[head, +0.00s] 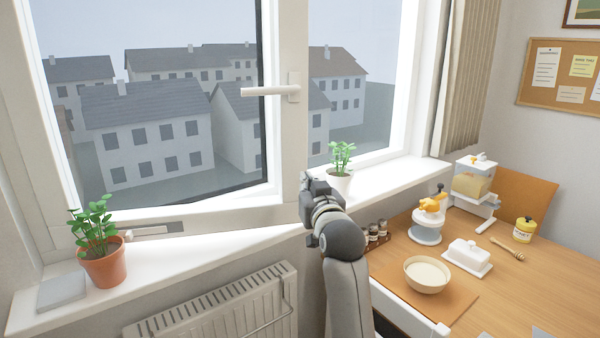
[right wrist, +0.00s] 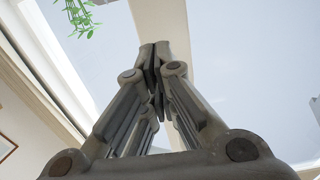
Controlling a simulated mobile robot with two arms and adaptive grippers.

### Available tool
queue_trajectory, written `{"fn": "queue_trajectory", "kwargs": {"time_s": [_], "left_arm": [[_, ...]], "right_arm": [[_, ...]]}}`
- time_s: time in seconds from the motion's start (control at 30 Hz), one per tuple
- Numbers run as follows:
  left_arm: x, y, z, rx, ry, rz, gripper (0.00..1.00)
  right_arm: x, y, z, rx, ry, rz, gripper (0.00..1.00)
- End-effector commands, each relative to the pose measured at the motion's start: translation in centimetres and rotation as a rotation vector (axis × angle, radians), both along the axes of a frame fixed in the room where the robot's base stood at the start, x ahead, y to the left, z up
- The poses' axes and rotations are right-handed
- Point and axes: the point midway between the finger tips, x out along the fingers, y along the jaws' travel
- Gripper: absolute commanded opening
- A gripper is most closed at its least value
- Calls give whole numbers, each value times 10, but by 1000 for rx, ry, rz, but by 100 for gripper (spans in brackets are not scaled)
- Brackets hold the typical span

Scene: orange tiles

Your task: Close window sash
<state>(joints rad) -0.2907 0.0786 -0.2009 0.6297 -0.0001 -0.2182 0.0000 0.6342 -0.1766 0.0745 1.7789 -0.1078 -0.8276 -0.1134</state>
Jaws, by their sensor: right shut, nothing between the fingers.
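The window sash (head: 287,150) is a white frame with a glass pane. It stands swung inward, with an open gap at its right side. Its handle (head: 270,91) points level to the left. My right gripper (head: 307,183) is shut and empty at the lower right corner of the sash; I cannot tell whether it touches. In the right wrist view its closed fingers (right wrist: 155,60) point toward a pale upright frame member (right wrist: 163,22). My left gripper is not in view.
A potted plant (head: 105,265) stands on the sill (head: 200,255) at the left. A smaller plant in a white pot (head: 341,180) stands behind my right gripper. A radiator (head: 215,310) is below. The table (head: 540,290) at right holds a bowl (head: 427,275) and jars.

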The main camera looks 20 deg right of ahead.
Motion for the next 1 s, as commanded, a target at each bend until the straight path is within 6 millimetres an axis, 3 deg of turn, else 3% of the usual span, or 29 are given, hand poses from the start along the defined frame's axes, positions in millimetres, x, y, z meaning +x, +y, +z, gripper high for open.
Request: {"fn": "queue_trajectory", "kwargs": {"time_s": [0.2,0.5,1.0], "left_arm": [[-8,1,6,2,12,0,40],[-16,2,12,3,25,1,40],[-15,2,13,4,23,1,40]], "right_arm": [[34,-2,1,0,1,0,0],[64,-3,1,0,1,-1,0],[71,-3,-1,0,0,-1,0]]}}
